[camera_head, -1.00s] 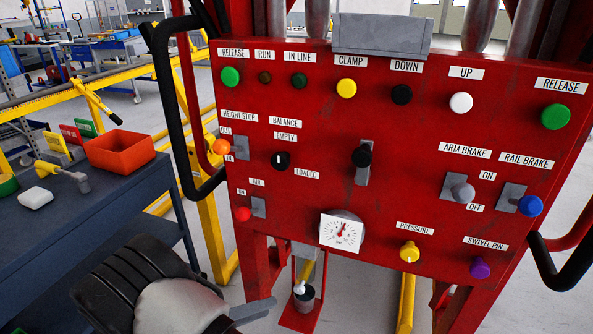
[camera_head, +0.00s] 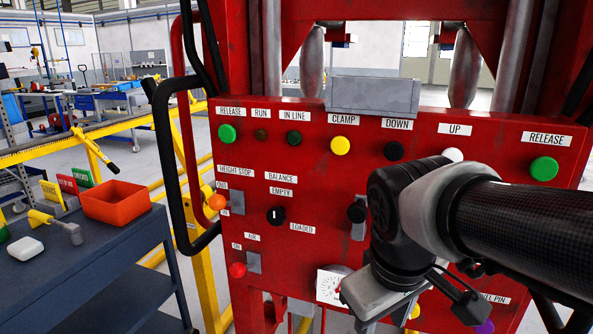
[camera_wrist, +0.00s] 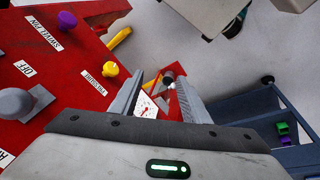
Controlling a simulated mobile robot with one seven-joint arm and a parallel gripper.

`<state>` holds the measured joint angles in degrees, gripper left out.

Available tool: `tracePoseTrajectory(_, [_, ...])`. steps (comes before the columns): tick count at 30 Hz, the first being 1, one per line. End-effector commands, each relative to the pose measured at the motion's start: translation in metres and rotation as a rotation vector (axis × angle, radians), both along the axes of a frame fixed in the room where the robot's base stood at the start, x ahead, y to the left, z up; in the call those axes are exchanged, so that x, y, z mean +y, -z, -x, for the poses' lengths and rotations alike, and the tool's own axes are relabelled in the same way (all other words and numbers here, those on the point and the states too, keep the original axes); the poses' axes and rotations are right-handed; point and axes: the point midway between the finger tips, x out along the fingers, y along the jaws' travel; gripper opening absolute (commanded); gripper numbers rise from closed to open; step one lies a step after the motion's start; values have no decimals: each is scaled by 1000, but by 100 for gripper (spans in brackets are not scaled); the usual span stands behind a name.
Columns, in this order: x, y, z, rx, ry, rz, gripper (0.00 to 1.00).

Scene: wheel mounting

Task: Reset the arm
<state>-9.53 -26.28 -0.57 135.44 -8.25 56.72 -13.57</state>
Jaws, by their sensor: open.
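My arm crosses the right half of the red control panel (camera_head: 300,210) in the head view. It hides part of the lever, the gauge and the right-hand controls. My gripper shows in the wrist view (camera_wrist: 163,92) with its two grey fingers apart and nothing between them. Beyond the fingers are the white pressure gauge (camera_wrist: 148,106) and the panel's lower edge. In the head view the fingertips are hard to make out near the gauge (camera_head: 329,286). I cannot tell whether they touch the panel.
A dark blue workbench (camera_head: 75,270) stands at the left with an orange bin (camera_head: 115,202), a yellow-handled hammer (camera_head: 55,225) and a white object (camera_head: 25,248). Black handles (camera_head: 165,150) stick out from the panel's left side. Yellow rails (camera_head: 70,145) run behind the bench.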

Motion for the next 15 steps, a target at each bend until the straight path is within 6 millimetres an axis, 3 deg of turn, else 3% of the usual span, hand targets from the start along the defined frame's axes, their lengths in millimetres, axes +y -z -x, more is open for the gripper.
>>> tracePoseTrajectory(10, [-15,-24,30,-247,414,-245,42])
tracePoseTrajectory(12, [-14,-49,29,-244,416,-248,42])
tracePoseTrajectory(15, [-14,-69,28,-241,413,-246,42])
